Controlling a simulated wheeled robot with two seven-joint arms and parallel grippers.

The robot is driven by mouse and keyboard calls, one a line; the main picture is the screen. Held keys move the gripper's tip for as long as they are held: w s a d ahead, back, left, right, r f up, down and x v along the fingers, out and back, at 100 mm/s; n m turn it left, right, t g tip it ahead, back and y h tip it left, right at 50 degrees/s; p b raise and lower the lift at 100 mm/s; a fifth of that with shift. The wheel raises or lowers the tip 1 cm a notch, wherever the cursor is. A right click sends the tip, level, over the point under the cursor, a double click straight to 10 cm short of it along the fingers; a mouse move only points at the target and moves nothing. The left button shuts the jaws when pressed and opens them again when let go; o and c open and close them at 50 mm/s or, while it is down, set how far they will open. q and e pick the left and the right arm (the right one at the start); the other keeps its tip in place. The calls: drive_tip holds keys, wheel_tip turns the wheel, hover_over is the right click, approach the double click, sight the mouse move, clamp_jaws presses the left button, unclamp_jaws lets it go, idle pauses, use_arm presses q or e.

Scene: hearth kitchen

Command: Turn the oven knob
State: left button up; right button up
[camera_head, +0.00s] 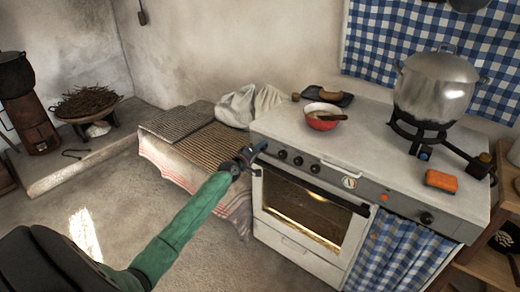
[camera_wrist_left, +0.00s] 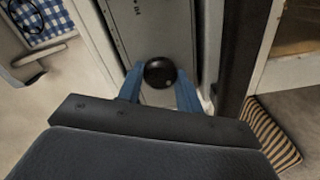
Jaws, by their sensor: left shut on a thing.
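The oven (camera_head: 290,230) is a white stove with a grey front panel and a lit window. Several black knobs (camera_head: 298,160) sit in a row on the left of the panel, and a single knob (camera_head: 427,218) sits at its right. My left gripper (camera_head: 255,148) reaches the left end of the panel. In the left wrist view, its blue fingers (camera_wrist_left: 160,88) are shut on a round black knob (camera_wrist_left: 160,72), one on each side. The head view hides this knob behind the gripper. My right gripper does not show.
On the stove top stand a red bowl (camera_head: 323,123), a large steel pot (camera_head: 437,85) on a black burner and an orange sponge (camera_head: 441,181). The dark oven handle (camera_head: 315,189) runs below the knobs. A low slatted bench (camera_head: 190,140) stands left of the stove.

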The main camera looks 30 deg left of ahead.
use_arm(q)
drive_tip(key=o, duration=1)
drive_tip(key=shift+a, duration=0.1)
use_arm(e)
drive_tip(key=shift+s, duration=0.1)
use_arm(q)
drive_tip(key=shift+s, duration=0.1)
drive_tip(key=s, duration=0.7)
drive_tip(key=shift+s+a+b, duration=0.3)
drive_tip(key=shift+b, duration=0.15)
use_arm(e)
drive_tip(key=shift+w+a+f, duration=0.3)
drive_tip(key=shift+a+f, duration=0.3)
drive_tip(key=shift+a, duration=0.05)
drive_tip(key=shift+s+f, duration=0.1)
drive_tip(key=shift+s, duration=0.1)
